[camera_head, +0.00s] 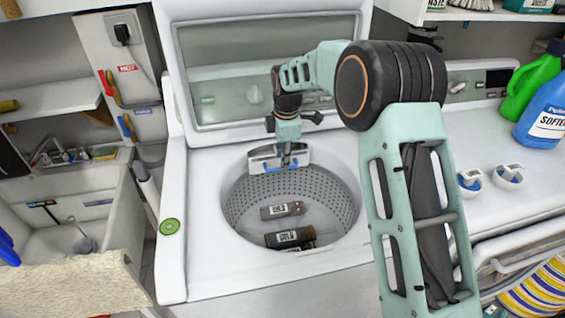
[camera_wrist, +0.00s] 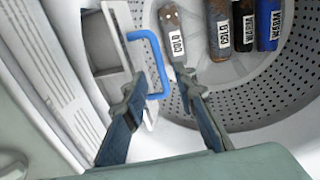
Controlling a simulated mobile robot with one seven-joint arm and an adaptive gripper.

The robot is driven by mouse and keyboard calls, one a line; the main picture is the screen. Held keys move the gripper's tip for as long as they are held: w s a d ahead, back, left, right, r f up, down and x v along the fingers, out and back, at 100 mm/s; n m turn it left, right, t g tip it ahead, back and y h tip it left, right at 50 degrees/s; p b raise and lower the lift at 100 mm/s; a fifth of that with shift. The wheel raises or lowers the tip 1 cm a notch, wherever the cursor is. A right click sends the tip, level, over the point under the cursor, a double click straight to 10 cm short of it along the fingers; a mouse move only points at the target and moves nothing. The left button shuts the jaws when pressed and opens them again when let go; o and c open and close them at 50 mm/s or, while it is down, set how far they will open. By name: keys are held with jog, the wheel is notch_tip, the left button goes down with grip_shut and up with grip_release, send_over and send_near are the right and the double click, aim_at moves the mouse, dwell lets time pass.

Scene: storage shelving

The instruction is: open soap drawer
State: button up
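The soap drawer (camera_head: 262,163) is a pale box at the back rim of the washer drum. In the wrist view the drawer (camera_wrist: 118,20) has a blue U-shaped handle (camera_wrist: 152,48) along its edge. My gripper (camera_wrist: 158,82) is open, with one finger on each side of the handle's near end. I cannot tell whether either finger touches it. In the head view my gripper (camera_head: 287,160) points down over the drawer, partly covering it and its handle.
The open washer drum (camera_head: 235,205) holds several labelled cylinders (camera_head: 283,210), reading COLD and WARM. The washer's raised lid (camera_head: 215,60) stands behind my wrist. Two small cups (camera_head: 507,178), a green bottle (camera_head: 528,82) and a blue bottle (camera_head: 546,112) stand at right.

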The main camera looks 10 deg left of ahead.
jog(key=shift+w+a+f, duration=0.1)
jog(key=shift+w+f, duration=0.05)
jog(key=shift+f, duration=0.7)
jog(key=shift+w+a+f, duration=0.1)
jog(key=shift+w+f, duration=0.05)
jog(key=shift+f, duration=0.7)
grip_shut()
